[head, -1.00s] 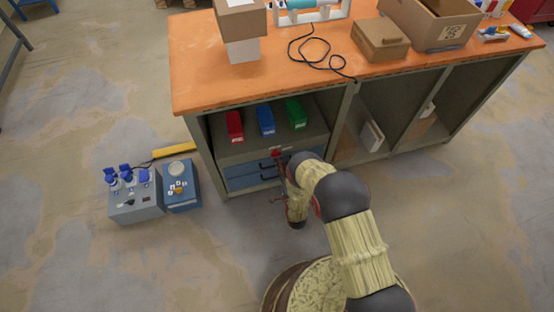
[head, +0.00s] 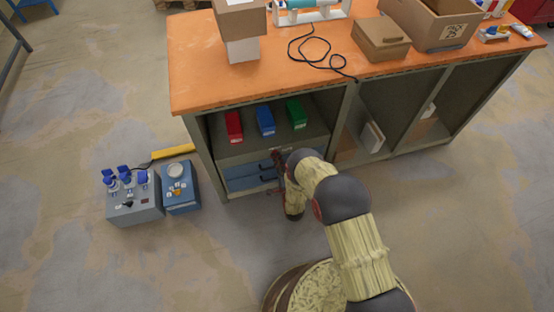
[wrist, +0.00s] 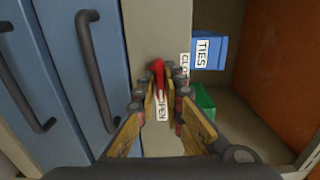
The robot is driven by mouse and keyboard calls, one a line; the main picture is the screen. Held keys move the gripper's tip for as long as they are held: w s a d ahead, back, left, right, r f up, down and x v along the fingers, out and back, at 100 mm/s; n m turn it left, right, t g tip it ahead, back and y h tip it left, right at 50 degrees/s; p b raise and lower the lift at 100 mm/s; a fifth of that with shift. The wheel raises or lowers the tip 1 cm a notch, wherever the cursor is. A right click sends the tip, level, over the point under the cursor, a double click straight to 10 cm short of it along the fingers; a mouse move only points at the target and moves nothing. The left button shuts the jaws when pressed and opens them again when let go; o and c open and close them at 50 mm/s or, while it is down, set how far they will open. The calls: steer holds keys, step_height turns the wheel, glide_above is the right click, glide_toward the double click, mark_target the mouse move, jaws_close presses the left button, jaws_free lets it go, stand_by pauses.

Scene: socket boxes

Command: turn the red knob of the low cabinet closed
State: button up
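The red knob (wrist: 158,76) is on the grey-green panel (wrist: 157,30) of the low cabinet, a narrow lever seen in the wrist view. My gripper (wrist: 163,88) points at the panel with one finger on each side of the knob. A gap shows between the fingers, so it looks open; contact with the knob is unclear. An OPEN label (wrist: 162,108) shows between the fingers, and another label (wrist: 185,66) is partly hidden by the right finger. In the head view my gripper (head: 279,166) is at the cabinet front, hiding the knob.
Blue drawers (head: 248,178) with dark handles (wrist: 97,72) lie beside the panel. Red (head: 234,126), blue (head: 265,120) and green (head: 296,114) bins stand on the shelf above. A grey socket box (head: 133,203) and a blue box (head: 180,188) stand on the floor at left.

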jaws_close()
steer(key=shift+n, duration=0.3)
steer(key=n, duration=1.3)
steer(key=shift+s+f, duration=0.1)
steer(key=shift+n, duration=2.1)
steer(key=o, duration=0.5)
jaws_free()
steer(key=shift+o, duration=0.2)
